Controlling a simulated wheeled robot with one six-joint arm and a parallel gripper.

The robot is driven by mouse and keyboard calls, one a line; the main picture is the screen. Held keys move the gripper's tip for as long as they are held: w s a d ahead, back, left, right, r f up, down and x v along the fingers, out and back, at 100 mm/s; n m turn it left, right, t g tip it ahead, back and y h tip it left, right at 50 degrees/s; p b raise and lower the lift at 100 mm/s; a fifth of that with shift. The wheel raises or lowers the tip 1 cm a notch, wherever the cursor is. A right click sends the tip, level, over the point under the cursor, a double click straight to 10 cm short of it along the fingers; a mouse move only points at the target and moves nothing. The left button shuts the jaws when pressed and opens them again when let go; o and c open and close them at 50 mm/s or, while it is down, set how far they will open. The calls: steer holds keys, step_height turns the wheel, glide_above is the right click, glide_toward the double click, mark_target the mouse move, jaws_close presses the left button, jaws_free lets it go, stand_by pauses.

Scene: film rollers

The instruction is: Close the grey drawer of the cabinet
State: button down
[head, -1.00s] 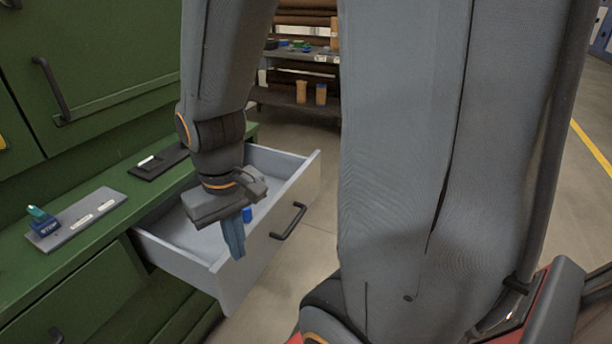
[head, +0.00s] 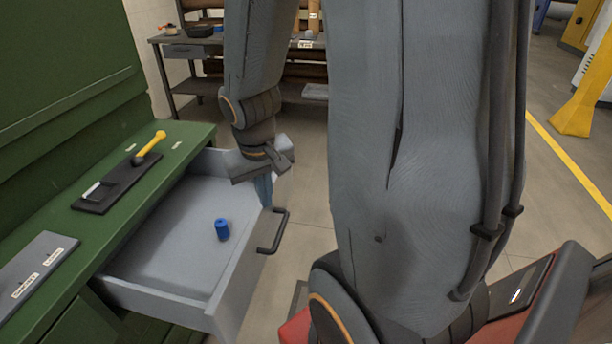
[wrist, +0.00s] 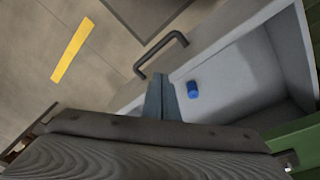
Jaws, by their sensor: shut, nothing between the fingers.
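The grey drawer (head: 170,262) of the green cabinet (head: 70,60) stands pulled out in the head view, with a dark bar handle (head: 273,232) on its front panel. A small blue cylinder (head: 222,229) lies inside it. My gripper (head: 264,192) is shut and empty, with its fingers pointing down close to the drawer's front panel near the handle. In the wrist view the shut fingers (wrist: 161,98) show in front of the drawer, between the handle (wrist: 161,55) and the blue cylinder (wrist: 193,89). I cannot tell whether the fingers touch the panel.
On the green ledge lie a black mat (head: 120,187) with a yellow-handled tool (head: 150,147) and a grey plate (head: 35,268). A shelf unit (head: 185,75) stands at the back. Open floor (head: 310,180) lies in front of the drawer.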

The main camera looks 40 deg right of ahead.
steer(key=w+d+f+m+t+p, duration=0.1)
steer(key=w+d+f+m+t, duration=0.1)
steer(key=d, duration=0.5)
steer(key=w+d+f+m+t+y+p, duration=0.1)
steer(key=d+f+m+t, duration=0.1)
steer(key=d, duration=0.5)
steer(key=w+d+f+m+t, duration=0.2)
steer(key=d+m, duration=0.1)
steer(key=d, duration=0.4)
steer(key=shift+w+a+f+b, duration=0.15)
steer(key=shift+w+a+f, duration=0.2)
steer(key=shift+w+f, duration=1)
steer(key=shift+w+a+f+b, duration=0.2)
steer(key=shift+w+a+f, duration=0.15)
steer(key=shift+w+f, duration=1)
steer(key=shift+w+a+f+b, duration=0.15)
steer(key=shift+w+a+f, duration=0.2)
steer(key=shift+w+f, duration=1)
steer(key=shift+w+r, duration=0.35)
steer(key=shift+d, duration=0.1)
